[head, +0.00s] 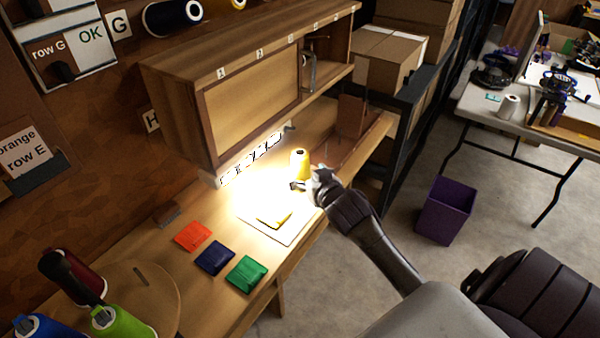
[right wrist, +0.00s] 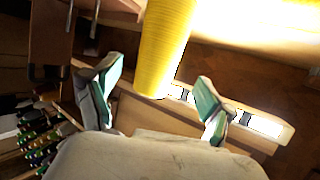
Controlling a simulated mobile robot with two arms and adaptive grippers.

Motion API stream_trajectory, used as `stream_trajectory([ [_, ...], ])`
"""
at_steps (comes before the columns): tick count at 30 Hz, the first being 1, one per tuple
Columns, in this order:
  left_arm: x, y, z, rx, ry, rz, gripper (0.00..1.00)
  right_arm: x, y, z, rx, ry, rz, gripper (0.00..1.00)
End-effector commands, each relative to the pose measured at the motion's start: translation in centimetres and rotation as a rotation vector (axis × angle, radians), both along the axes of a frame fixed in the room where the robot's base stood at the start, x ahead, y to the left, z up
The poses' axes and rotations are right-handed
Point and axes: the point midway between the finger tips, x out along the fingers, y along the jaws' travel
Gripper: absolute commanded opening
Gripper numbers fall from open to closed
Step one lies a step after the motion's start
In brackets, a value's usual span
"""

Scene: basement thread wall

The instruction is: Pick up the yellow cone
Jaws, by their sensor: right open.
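The yellow cone (head: 300,164) stands upright on the lit wooden bench, just beyond my right gripper (head: 306,186) in the head view. In the right wrist view the yellow cone (right wrist: 166,45) fills the upper middle, ahead of and between the two fingers of my right gripper (right wrist: 155,100). The fingers are spread apart, and no contact with the cone can be made out. My left gripper does not show.
A white sheet with a yellow packet (head: 273,217) lies in front of the cone. Red (head: 193,236), blue (head: 214,258) and green (head: 247,273) packets lie nearer. A wooden cabinet (head: 250,100) hangs above the bench. A purple bin (head: 446,209) stands on the floor.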

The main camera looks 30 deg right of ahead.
Motion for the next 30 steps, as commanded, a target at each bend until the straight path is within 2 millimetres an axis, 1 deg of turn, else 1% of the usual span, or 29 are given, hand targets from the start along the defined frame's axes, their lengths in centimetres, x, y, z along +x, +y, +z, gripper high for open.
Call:
stream_trajectory([
  [1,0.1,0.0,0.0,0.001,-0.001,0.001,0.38,0.5,-0.1,-0.1,0.000,0.000,0.000,0.83],
  [7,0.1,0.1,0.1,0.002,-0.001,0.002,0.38,1.7,-0.4,-0.7,-0.001,0.001,-0.001,0.83],
  [15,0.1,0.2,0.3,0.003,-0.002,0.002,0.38,5.1,-1.3,-2.2,-0.001,0.000,0.001,0.83],
  [18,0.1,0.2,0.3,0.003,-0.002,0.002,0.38,5.5,-1.4,-2.5,0.000,0.001,0.001,0.83],
  [24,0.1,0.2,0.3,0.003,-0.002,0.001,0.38,5.5,-1.4,-2.5,0.000,0.001,0.001,0.83],
  [26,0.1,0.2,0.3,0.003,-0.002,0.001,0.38,5.5,-1.4,-2.5,0.000,0.001,0.001,0.74],
  [30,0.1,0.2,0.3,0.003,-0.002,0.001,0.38,5.5,-1.4,-2.5,0.000,0.001,0.001,0.51],
])
